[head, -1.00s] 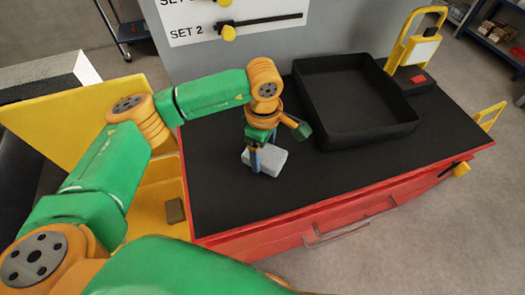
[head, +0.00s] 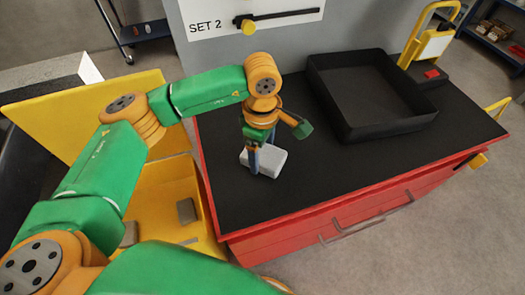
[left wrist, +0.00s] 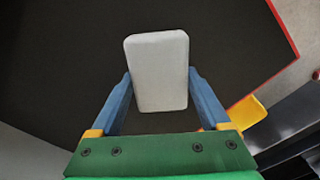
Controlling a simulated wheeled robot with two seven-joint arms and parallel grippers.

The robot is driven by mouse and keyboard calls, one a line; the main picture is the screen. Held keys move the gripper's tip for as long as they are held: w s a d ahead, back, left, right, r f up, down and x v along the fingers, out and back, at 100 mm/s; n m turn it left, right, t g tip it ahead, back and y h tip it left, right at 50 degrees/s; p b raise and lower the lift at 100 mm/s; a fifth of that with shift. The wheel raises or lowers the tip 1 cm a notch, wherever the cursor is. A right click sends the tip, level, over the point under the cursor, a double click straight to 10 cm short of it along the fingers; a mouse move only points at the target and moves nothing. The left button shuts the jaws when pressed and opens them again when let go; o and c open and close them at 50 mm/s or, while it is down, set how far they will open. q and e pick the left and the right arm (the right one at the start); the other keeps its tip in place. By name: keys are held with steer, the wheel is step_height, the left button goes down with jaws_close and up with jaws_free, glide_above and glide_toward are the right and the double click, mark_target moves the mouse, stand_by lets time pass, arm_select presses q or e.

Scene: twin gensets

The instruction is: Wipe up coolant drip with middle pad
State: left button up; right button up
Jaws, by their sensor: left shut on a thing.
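My left gripper (head: 255,158) is shut on a pale grey-white pad (head: 271,162) over the left part of the black bench top (head: 330,180). In the left wrist view the pad (left wrist: 158,72) sits between the two blue fingers (left wrist: 160,100), against the dark surface. I cannot tell whether the pad touches the bench top or hangs just above it. Two darker grey blocks, one (head: 186,210) and another (head: 129,234), lie in the yellow bin at the left. I see no coolant drip. My right gripper is not in view.
A black open tray (head: 370,95) stands at the back right of the red-sided bench (head: 330,230). A yellow-handled device (head: 430,50) is behind it. The open yellow bin (head: 165,185) adjoins the bench's left side. The bench top's front middle is clear.

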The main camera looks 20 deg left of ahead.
arm_select(q)
steer(key=r, duration=0.1)
steer(key=r+p, duration=0.1)
steer(key=shift+s+a+r, duration=0.2)
steer(key=shift+a+r, duration=0.15)
steer(key=shift+r, duration=0.05)
steer(key=shift+w+d+r+p, duration=0.1)
steer(key=shift+d+r+p, duration=0.1)
steer(key=shift+r+p, duration=0.3)
steer(key=shift+w+d+r+p, duration=0.1)
steer(key=shift+d+r+p, duration=0.1)
steer(key=shift+r+p, duration=0.3)
steer(key=shift+s+a+r+p, duration=0.15)
steer(key=shift+r+p, duration=0.85)
steer(key=shift+r, duration=0.7)
